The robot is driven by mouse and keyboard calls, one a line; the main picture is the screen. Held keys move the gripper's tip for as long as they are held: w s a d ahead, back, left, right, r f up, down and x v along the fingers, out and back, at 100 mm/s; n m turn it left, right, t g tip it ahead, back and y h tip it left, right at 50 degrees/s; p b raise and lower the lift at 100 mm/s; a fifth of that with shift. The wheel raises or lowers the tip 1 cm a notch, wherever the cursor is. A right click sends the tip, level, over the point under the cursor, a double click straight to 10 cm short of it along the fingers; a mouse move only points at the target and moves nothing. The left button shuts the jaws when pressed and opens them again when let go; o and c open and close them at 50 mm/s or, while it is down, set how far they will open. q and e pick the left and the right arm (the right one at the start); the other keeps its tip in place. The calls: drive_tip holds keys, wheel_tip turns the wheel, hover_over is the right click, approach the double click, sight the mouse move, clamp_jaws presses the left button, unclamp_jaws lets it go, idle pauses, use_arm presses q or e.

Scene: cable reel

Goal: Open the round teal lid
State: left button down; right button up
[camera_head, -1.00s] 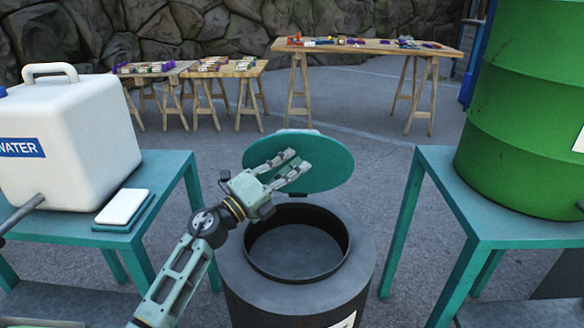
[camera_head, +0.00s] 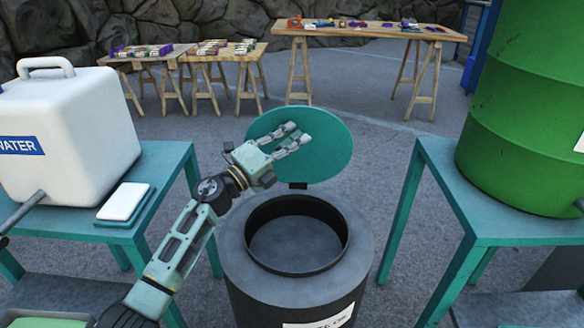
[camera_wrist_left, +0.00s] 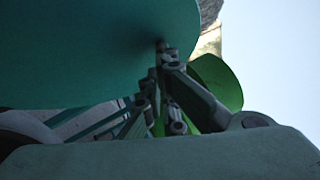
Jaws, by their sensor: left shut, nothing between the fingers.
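The round teal lid (camera_head: 330,155) stands raised, close to upright, on a hinge at the back rim of a dark grey drum (camera_head: 240,262). The drum's round mouth is uncovered, and its inside looks empty. My left gripper (camera_head: 300,138) is shut and empty, in front of the lid's near face. Its fingers overlap the lid in the head view, and I cannot tell for certain whether they touch it. In the left wrist view the lid (camera_wrist_left: 90,45) fills the upper left, close to the fingers (camera_wrist_left: 170,95). My right gripper is not in view.
A teal table (camera_head: 172,165) at left holds a white water container (camera_head: 75,125) and a small white-topped pad (camera_head: 125,203). A teal table (camera_head: 440,175) at right holds a big green barrel (camera_head: 530,110). Wooden trestle tables (camera_head: 370,30) stand far behind. Open floor lies between.

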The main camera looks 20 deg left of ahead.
use_arm(q)
drive_tip(key=shift+w+a+r, duration=0.2)
drive_tip(key=shift+w+r, duration=0.05)
drive_tip(key=shift+w, duration=0.4)
drive_tip(key=shift+w+a+r, duration=0.15)
drive_tip(key=shift+w+r, duration=0.1)
drive_tip(key=shift+w, duration=0.35)
drive_tip(key=shift+w+a+r+b, duration=0.1)
drive_tip(key=shift+w+a+b, duration=0.05)
drive_tip(key=shift+w, duration=0.25)
drive_tip(key=shift+w+a+r+b, duration=0.1)
drive_tip(key=shift+w+b, duration=0.05)
drive_tip(key=shift+w, duration=0.2)
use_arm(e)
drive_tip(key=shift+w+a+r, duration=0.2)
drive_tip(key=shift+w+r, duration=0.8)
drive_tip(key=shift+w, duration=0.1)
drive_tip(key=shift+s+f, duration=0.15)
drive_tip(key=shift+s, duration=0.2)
